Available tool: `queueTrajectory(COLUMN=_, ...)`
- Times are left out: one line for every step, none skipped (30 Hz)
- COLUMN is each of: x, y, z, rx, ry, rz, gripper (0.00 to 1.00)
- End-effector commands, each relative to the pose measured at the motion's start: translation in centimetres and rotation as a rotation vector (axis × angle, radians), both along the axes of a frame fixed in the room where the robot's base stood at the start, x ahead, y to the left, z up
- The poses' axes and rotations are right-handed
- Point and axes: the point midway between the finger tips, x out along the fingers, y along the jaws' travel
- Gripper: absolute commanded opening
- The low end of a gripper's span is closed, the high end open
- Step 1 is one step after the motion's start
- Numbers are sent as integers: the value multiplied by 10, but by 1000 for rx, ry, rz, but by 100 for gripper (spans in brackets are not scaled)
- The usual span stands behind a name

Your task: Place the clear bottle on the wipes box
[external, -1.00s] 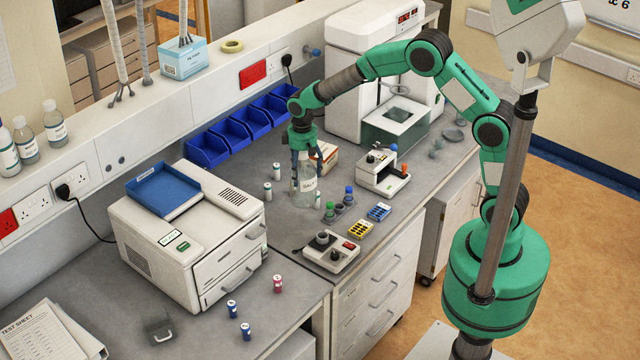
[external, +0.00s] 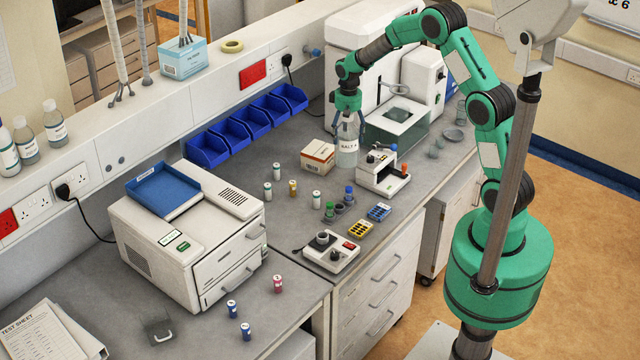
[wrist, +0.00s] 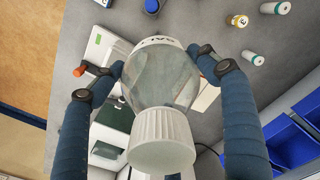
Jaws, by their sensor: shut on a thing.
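The clear bottle (external: 347,153), with a white label, is upright between the fingers of my gripper (external: 348,130). The fingers are shut on its sides. In the wrist view the bottle (wrist: 165,75) and its ribbed white cap (wrist: 161,140) fill the middle between my gripper's fingertips (wrist: 157,62). I cannot tell whether its base touches the counter. A light-blue printed box (external: 183,60) stands on the upper ledge at the back left, far from my gripper. A small white-and-brown carton (external: 318,156) lies on the counter just left of the bottle. Their print is too small to read surely.
A small white instrument (external: 382,170) stands just right of the bottle, with a large white machine (external: 385,75) behind. Blue bins (external: 250,121) line the back wall. Several small vials (external: 292,188) stand in front of the carton. A white printer-like unit (external: 190,235) stands left.

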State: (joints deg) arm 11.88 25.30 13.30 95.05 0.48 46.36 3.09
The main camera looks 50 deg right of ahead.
Motion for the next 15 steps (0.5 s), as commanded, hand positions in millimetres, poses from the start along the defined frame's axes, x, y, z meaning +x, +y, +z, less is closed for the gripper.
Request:
queueTrajectory(x=0, y=-8, z=4, rx=-1, ry=-5, rz=-14, gripper=17)
queueTrajectory(x=0, y=-11, z=5, rx=-1, ry=-5, rz=-21, gripper=17)
queueTrajectory(x=-1, y=-15, z=5, rx=-1, ry=-5, rz=-29, gripper=17)
queueTrajectory(x=-2, y=-18, z=5, rx=-1, ry=-5, rz=-34, gripper=17)
queueTrajectory(x=-2, y=-19, z=5, rx=-1, ry=-5, rz=-38, gripper=17)
queueTrajectory(x=-3, y=-21, z=5, rx=-1, ry=-5, rz=-42, gripper=17)
queueTrajectory(x=-3, y=-22, z=5, rx=-1, ry=-5, rz=-44, gripper=17)
queueTrajectory(x=-3, y=-23, z=5, rx=-1, ry=-5, rz=-46, gripper=17)
queueTrajectory(x=-3, y=-24, z=5, rx=-1, ry=-5, rz=-47, gripper=17)
queueTrajectory(x=-3, y=-24, z=5, rx=-1, ry=-5, rz=-48, gripper=17)
queueTrajectory(x=-3, y=-24, z=5, rx=-1, ry=-5, rz=-48, gripper=17)
queueTrajectory(x=-3, y=-24, z=5, rx=-1, ry=-5, rz=-48, gripper=17)
queueTrajectory(x=-3, y=-24, z=5, rx=-1, ry=-5, rz=-48, gripper=17)
queueTrajectory(x=-3, y=-24, z=5, rx=-1, ry=-5, rz=-48, gripper=17)
queueTrajectory(x=-3, y=-24, z=5, rx=-1, ry=-5, rz=-48, gripper=17)
